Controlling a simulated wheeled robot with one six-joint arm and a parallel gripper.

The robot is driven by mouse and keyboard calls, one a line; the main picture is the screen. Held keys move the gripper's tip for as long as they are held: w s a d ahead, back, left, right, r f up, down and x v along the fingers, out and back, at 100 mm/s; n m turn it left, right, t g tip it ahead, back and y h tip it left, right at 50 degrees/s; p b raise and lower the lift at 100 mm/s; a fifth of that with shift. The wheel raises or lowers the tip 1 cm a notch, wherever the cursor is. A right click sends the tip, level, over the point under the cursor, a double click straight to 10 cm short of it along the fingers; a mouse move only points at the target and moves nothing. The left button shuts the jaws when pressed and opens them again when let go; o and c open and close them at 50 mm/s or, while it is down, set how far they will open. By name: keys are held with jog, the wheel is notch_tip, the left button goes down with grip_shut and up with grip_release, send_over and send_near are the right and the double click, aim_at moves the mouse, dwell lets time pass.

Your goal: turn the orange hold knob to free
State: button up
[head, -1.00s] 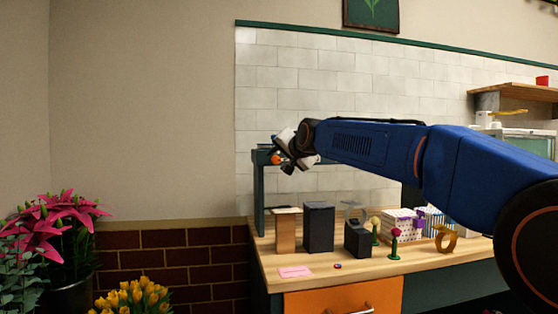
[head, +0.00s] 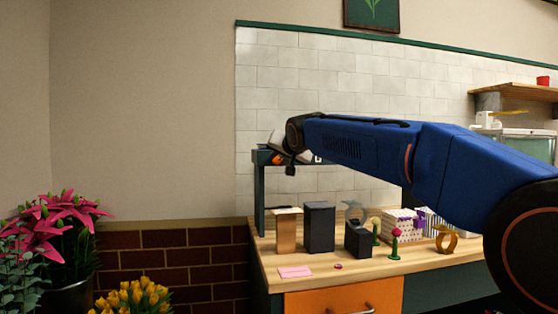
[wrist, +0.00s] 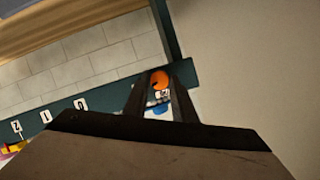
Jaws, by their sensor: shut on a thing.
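The orange hold knob (wrist: 159,79) sits on a dark green rail (wrist: 105,101), between my two fingertips in the wrist view. My gripper (wrist: 160,88) is shut on the knob, one dark finger on each side of it. In the head view the orange knob (head: 277,159) shows as a small spot at the left end of the rail, partly covered by my gripper (head: 284,163). A small white label and a blue patch show just below the knob in the wrist view. The knob's pointer and exact setting cannot be read.
Small white tags (wrist: 46,116) hang along the rail. Potted flowers (head: 55,229) stand at the left. The tiled wall is close behind the rail.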

jog(key=n, duration=0.1)
jog(key=n+h, duration=0.1)
jog(key=shift+a+n+t, duration=0.2)
jog(key=shift+n+t, duration=0.1)
jog(key=shift+n, duration=0.1)
jog(key=n+h, duration=0.1)
jog(key=n, duration=0.1)
jog(key=shift+s+a+f+n+h, duration=0.1)
jog(key=shift+n+h, duration=0.2)
jog(key=shift+h, duration=0.1)
jog(key=n+t+h, duration=0.1)
jog(key=n, duration=0.1)
jog(key=n+t+h, duration=0.1)
jog(key=n, duration=0.1)
jog(key=shift+a+f+n, duration=0.1)
jog(key=shift+f+n, duration=0.1)
jog(key=shift+n, duration=0.2)
jog(key=o, duration=1)
jog(key=shift+s+r, duration=0.1)
jog(key=s+r, duration=0.1)
jog(key=s, duration=0.4)
jog(key=s+r, duration=0.1)
jog(key=s, duration=0.5)
jog(key=s+r, duration=0.1)
jog(key=s, duration=0.5)
